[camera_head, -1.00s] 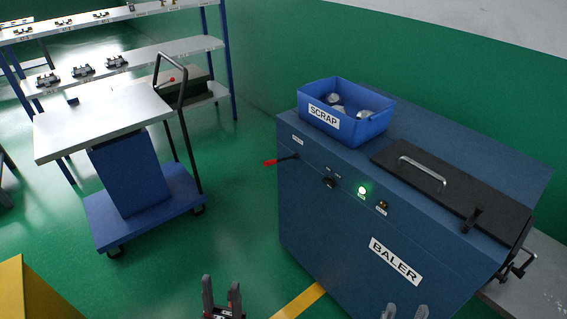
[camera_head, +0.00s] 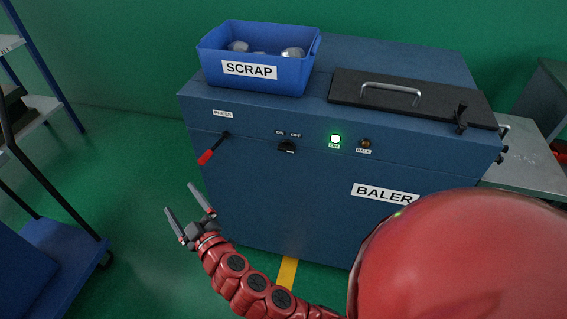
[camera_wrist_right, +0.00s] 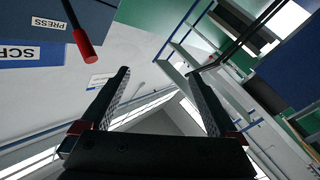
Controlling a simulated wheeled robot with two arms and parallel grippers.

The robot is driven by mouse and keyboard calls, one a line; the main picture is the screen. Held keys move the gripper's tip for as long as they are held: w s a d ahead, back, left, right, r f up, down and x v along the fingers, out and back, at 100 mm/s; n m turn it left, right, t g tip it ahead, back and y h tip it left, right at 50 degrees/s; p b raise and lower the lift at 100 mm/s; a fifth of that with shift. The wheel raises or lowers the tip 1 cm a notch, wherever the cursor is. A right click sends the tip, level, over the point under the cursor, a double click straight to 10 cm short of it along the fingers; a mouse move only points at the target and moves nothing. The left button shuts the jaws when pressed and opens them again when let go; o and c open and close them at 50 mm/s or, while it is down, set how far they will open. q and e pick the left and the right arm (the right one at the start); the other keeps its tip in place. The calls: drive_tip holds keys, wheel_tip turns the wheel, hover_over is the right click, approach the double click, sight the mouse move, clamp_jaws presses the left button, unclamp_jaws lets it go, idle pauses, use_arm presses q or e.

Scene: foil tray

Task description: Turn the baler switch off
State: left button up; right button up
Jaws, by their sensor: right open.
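The baler (camera_head: 290,200) is a dark blue cabinet with its front facing me in the head view. Its switch (camera_head: 287,147) is a small black knob under ON and OFF labels; I cannot tell clearly which way it points. The round lamp (camera_head: 336,139) right of the switch glows green. My right gripper (camera_head: 180,198) is open and empty, in front of the baler's left side, below and left of the switch and apart from it. In the right wrist view the open jaws (camera_wrist_right: 160,75) have nothing between them; the switch is not in that view. My left gripper is out of view.
A red-tipped press lever (camera_head: 206,156) sticks out left of the switch, near my right gripper; it also shows in the wrist view (camera_wrist_right: 84,44). A blue scrap bin (camera_head: 212,70) and a black lid (camera_head: 430,104) are on top. A cart (camera_head: 60,240) stands at left.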

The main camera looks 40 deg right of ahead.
drive_tip(key=s+d+r+m+g+h+b, duration=0.2)
drive_tip(key=s+d+m+h+b, duration=0.25)
drive_tip(key=d+m+h, duration=0.55)
drive_tip(key=m+g+h+b, duration=0.2)
drive_tip(key=m+g+h, duration=0.3)
drive_tip(key=m, duration=0.2)
approach(286, 150)
drive_tip(key=x, duration=0.9)
drive_tip(key=shift+w+d, duration=0.1)
drive_tip(key=shift+w, duration=0.05)
drive_tip(key=shift+c, duration=0.2)
drive_tip(key=c, duration=1.3)
drive_tip(key=shift+n+p, duration=0.3)
drive_tip(key=shift+c, duration=0.2)
